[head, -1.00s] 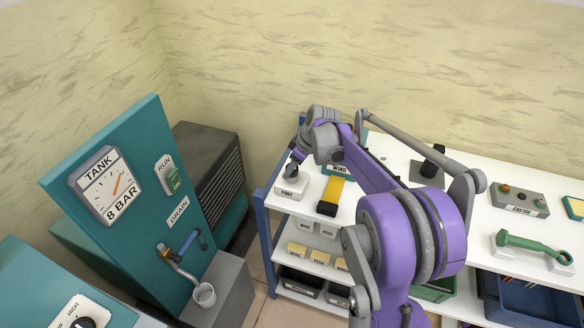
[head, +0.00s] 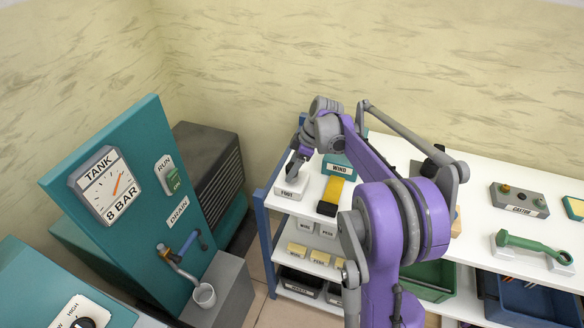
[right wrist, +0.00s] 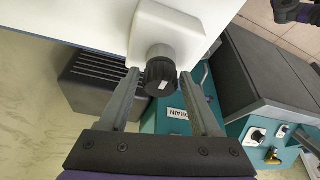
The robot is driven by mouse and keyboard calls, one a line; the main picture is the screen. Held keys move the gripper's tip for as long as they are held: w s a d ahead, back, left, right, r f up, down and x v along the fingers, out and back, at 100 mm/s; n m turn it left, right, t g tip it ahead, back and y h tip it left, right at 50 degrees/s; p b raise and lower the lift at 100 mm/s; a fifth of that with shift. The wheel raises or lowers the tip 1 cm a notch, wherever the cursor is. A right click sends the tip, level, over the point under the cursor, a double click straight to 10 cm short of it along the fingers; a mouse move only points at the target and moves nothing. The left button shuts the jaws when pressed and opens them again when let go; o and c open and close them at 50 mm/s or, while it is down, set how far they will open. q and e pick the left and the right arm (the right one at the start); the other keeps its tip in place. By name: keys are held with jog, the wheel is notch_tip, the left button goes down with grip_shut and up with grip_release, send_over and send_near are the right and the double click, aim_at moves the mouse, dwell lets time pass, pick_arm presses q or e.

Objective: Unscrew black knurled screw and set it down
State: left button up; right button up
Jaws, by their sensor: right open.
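The black knurled screw (right wrist: 161,74) sticks out of a white block (right wrist: 165,32) in the right wrist view; a small white mark shows on it. My right gripper (right wrist: 160,76) is open, with one fingertip on each side of the screw and a narrow gap at both sides. In the head view the right gripper (head: 294,167) is at the labelled white block (head: 291,187) on the left end of the white bench top. The screw itself is hard to make out there, behind the gripper.
A teal WIND block (head: 339,165) and a yellow-and-black piece (head: 331,195) lie right of the white block. A CASTOR block (head: 519,199) and a green handle (head: 533,245) are farther right. The teal tank panel (head: 130,190) stands left, across a floor gap.

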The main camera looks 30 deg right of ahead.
jog(key=m+h, duration=0.1)
jog(key=m, duration=0.2)
jog(key=m+t+h, duration=0.1)
jog(key=m, duration=0.2)
jog(key=shift+a+m+t, duration=0.1)
jog(key=shift+m+t, duration=0.2)
jog(key=shift+m, duration=0.1)
jog(key=m+h, duration=0.2)
jog(key=m, duration=0.3)
jog(key=shift+c, duration=0.2)
jog(key=c, duration=0.7)
jog(key=n+y, duration=0.2)
jog(key=n, duration=0.3)
jog(key=shift+n, duration=0.3)
jog(key=n+y, duration=0.1)
jog(key=n, duration=0.2)
jog(key=n+g+y, duration=0.1)
jog(key=n, duration=0.2)
jog(key=shift+g, duration=0.3)
